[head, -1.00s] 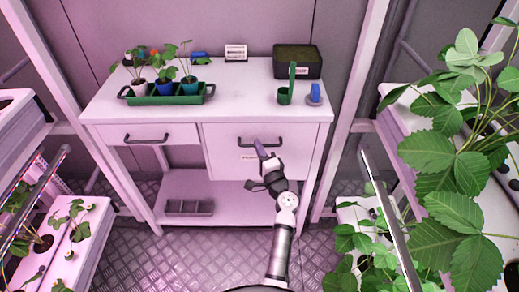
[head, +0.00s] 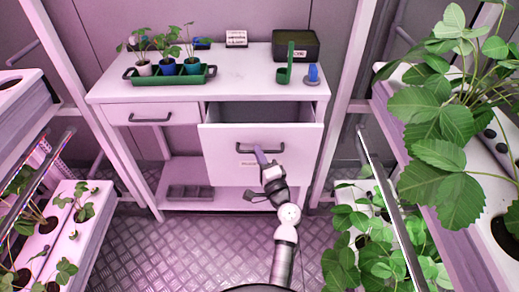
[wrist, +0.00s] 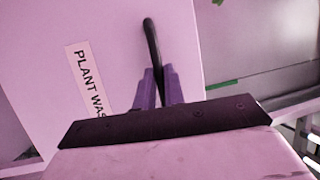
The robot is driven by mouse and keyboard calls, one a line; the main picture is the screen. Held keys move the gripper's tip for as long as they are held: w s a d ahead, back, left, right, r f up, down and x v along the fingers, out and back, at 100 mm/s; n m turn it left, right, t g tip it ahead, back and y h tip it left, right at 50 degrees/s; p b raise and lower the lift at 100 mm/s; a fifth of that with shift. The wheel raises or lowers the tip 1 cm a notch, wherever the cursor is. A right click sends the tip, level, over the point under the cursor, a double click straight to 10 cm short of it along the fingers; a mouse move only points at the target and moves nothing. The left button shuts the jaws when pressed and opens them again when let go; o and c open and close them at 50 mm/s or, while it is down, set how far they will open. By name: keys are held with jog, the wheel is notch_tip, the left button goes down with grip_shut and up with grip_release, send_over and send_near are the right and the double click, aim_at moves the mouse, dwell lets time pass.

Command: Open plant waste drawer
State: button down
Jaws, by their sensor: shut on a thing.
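The plant waste drawer (head: 222,143) is the large right-hand drawer under the white bench top. It is pulled partly out, and its dark interior shows behind the front panel. Its dark bar handle (head: 245,151) runs across the front. My gripper (head: 262,156) is at the right part of the handle and is shut on it. In the wrist view, my purple fingers (wrist: 155,88) close around the dark handle (wrist: 151,42), beside a label (wrist: 86,80) reading "PLANT WAS", the rest hidden by my gripper.
A smaller drawer (head: 120,115) at left is shut. A green tray (head: 140,81) with potted seedlings, a black box (head: 301,45), a green scoop (head: 283,76) and a blue item (head: 313,75) stand on the bench (head: 235,84). Leafy plants (head: 440,130) crowd the right. The floor (head: 180,240) is clear.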

jog(key=s+b, duration=0.1)
jog(key=s, duration=0.5)
jog(key=shift+s, duration=0.25)
jog(key=c, duration=1.5)
grip_release()
jog(key=shift+r, duration=0.1)
